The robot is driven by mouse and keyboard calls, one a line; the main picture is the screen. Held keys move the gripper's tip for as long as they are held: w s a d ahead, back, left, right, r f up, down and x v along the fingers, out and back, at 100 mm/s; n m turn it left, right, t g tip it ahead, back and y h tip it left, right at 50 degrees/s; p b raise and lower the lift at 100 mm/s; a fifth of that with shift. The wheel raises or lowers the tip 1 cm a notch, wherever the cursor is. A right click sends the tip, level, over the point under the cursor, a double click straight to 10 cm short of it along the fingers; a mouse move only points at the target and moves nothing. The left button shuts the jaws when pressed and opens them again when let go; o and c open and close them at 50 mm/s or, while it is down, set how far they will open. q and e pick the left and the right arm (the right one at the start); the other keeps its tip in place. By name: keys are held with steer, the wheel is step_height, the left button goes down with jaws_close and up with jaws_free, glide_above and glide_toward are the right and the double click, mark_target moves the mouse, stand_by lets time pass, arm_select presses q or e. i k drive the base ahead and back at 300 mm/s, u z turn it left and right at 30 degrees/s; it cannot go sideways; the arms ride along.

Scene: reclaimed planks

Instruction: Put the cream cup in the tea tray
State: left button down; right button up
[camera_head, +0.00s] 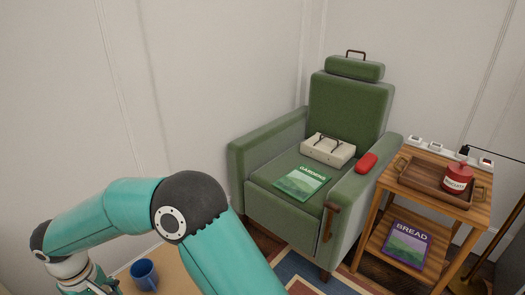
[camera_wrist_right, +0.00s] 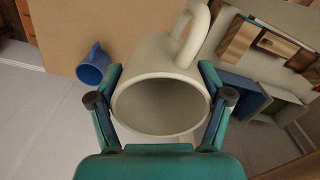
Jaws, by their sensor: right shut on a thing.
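The cream cup (camera_wrist_right: 155,75) fills the middle of the right wrist view, its open mouth facing the camera and its handle at the top. My right gripper (camera_wrist_right: 160,92) is shut on the cup, one finger on each side. In the head view a teal arm of mine crosses the lower left; its fingers and the cream cup are not visible there. A brown wooden tray (camera_head: 428,191), which looks like the tea tray, sits on a wooden side table (camera_head: 455,209) at the right. My left gripper is in neither view.
A red biscuit tin (camera_head: 458,178) stands in the tray's right part; its left part looks clear. A blue mug (camera_head: 145,275) stands on a tan tabletop (camera_head: 178,275) near my arm. A green armchair (camera_head: 345,105) with a magazine and a box stands left of the side table.

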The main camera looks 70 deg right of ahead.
mark_target(420, 179)
steer(key=k, duration=1.5)
steer(key=z, duration=0.2)
